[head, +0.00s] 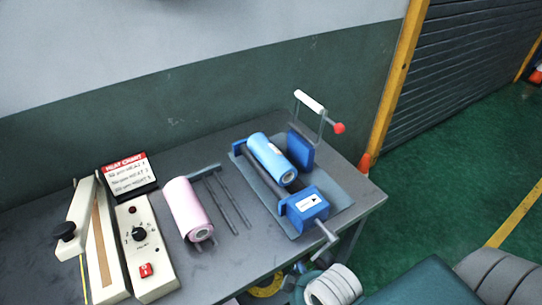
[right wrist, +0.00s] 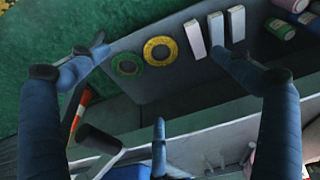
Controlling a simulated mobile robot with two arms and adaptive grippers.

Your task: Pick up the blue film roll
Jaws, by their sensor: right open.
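The blue film roll (head: 270,157) lies tilted on a blue clamp-like device (head: 303,208) on the grey table, in the head view. Its near end shows a round core. I cannot make out the roll in the right wrist view. My right gripper (right wrist: 159,75) is open in the right wrist view, its dark blue fingers spread with nothing between them. In the head view it is low, by the table's front edge, apart from the roll, and mostly hidden. My left gripper is not in view.
A pink film roll (head: 187,208) lies on metal rods left of the device. A cream heat sealer (head: 146,250) and a small sign (head: 128,172) stand further left. A crank handle with a red knob (head: 338,128) rises behind the blue roll. Tape rolls (right wrist: 160,50) lie below.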

